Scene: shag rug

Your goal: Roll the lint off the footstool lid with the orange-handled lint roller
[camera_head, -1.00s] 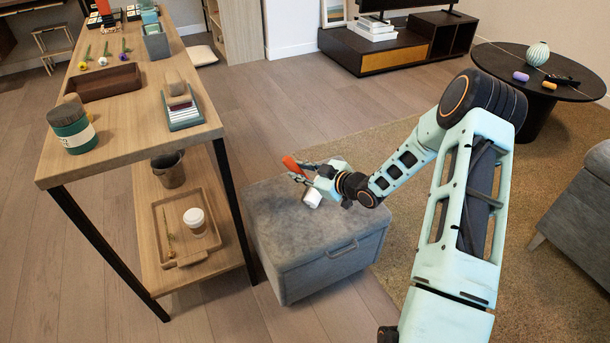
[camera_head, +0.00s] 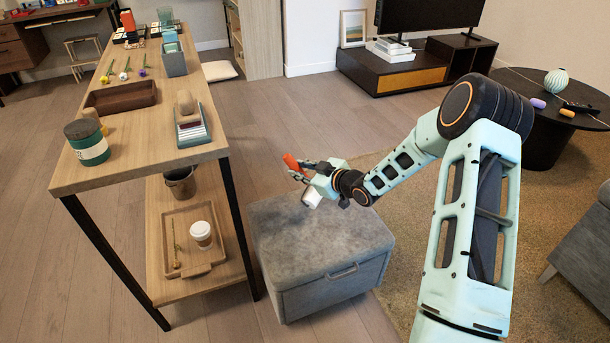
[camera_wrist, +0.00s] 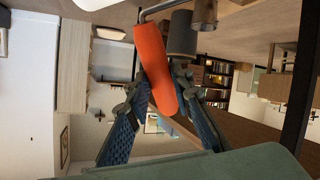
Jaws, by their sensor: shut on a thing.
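The grey footstool (camera_head: 322,283) stands on the floor in the middle of the head view, its lid (camera_head: 310,240) closed, with a handle on the front. The lid looks mottled; I cannot make out single bits of lint. My gripper (camera_head: 302,172) is shut on the orange handle of the lint roller (camera_head: 291,162). The roller's white head (camera_head: 312,197) hangs just above the far part of the lid, apart from it as far as I can tell. In the wrist view the orange handle (camera_wrist: 158,65) lies between my two fingers, with the grey roller head (camera_wrist: 182,35) beside it.
A wooden shelf table (camera_head: 75,178) with a jar, a tray and other items stands close left of the footstool. A low black table (camera_head: 515,90) and a grey seat (camera_head: 585,250) are at the right. Open floor lies behind the footstool.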

